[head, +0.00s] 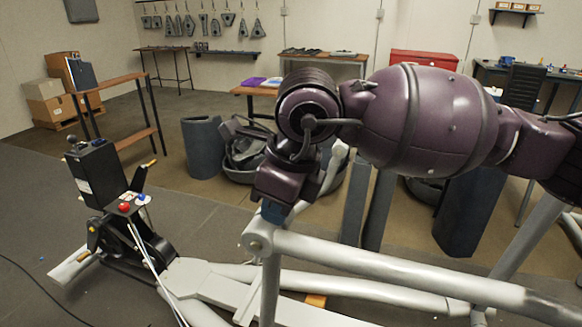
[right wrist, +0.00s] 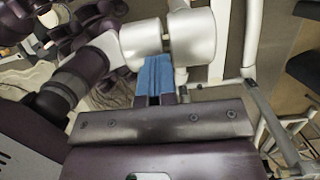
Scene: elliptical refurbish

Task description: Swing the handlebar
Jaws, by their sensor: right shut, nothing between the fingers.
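The grey tubular frame of an elliptical machine fills the lower right of the head view. A long grey bar (head: 400,269) runs right from a round joint (head: 257,239); I cannot tell for sure whether this is the handlebar. My right gripper (head: 273,212) points down at this joint, its blue fingertips shut and empty. In the right wrist view the blue fingers (right wrist: 154,76) are together, close to a silver cylindrical joint (right wrist: 192,38). Whether they touch it is unclear. My left gripper is not in view.
A black box (head: 94,174) with red and blue knobs beside it stands on the left of the machine. Grey bins (head: 202,148) and dark padded parts stand behind my right arm. A wooden-topped bench (head: 110,82) stands at back left. Floor at the left is mostly clear.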

